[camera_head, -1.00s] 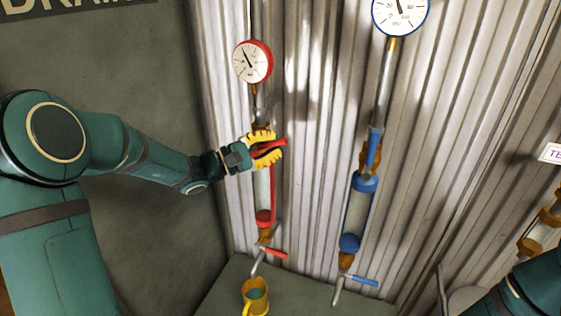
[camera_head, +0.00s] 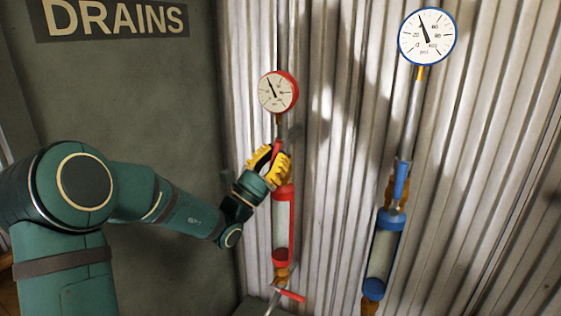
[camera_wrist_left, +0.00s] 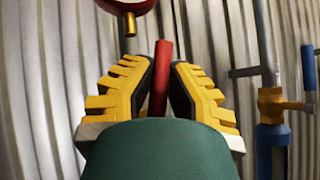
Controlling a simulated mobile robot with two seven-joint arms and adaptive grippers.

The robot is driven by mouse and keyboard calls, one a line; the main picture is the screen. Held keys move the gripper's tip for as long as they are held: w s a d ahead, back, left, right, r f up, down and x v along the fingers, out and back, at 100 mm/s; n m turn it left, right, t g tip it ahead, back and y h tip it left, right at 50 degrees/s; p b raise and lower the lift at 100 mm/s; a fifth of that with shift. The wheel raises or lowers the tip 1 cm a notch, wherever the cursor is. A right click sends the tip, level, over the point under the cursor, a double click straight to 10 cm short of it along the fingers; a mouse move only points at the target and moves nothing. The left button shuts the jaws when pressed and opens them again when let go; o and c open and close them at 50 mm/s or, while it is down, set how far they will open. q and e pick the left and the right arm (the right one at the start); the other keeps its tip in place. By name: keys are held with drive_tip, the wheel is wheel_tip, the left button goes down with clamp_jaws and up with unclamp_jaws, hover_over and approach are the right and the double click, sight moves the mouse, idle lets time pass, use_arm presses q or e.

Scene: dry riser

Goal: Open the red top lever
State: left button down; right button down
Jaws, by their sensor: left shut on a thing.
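The red top lever (camera_head: 277,150) is on the pipe between the red-ringed gauge (camera_head: 278,92) and the red-capped clear tube (camera_head: 283,228). It stands nearly upright, roughly along the pipe. My left gripper (camera_head: 269,164) is shut on it, with its yellow fingers on either side. In the left wrist view the red lever (camera_wrist_left: 162,76) rises between the two fingers of the left gripper (camera_wrist_left: 156,65). The fingers hide the valve body and the lever's lower part. My right gripper is not in view.
A blue-ringed gauge (camera_head: 427,36), a blue lever (camera_head: 401,181) and a blue-capped tube (camera_head: 383,255) stand to the right. A lower red lever (camera_head: 290,295) sits below the red tube. Corrugated wall lies close behind; a DRAINS sign (camera_head: 115,18) is at upper left.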

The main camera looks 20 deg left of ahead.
use_arm(q)
drive_tip(key=shift+a+r+n+t+y, duration=0.1)
drive_tip(key=shift+a+n+t+y, duration=0.15)
drive_tip(key=shift+n+y, duration=0.4)
drive_tip(key=shift+a+r+n+t+y, duration=0.1)
drive_tip(key=shift+n+t+y, duration=0.3)
drive_tip(key=shift+n, duration=0.35)
drive_tip(key=shift+a+r+n+t+y, duration=0.1)
drive_tip(key=shift+a+n+t+y, duration=0.15)
drive_tip(key=shift+n+y, duration=0.4)
drive_tip(key=shift+n, duration=0.35)
drive_tip(key=c, duration=0.9)
unclamp_jaws()
drive_tip(key=shift+f, duration=0.1)
drive_tip(key=shift+f, duration=0.1)
drive_tip(key=v, duration=1.2)
drive_tip(key=shift+w+d, duration=0.1)
drive_tip(key=shift+d, duration=0.05)
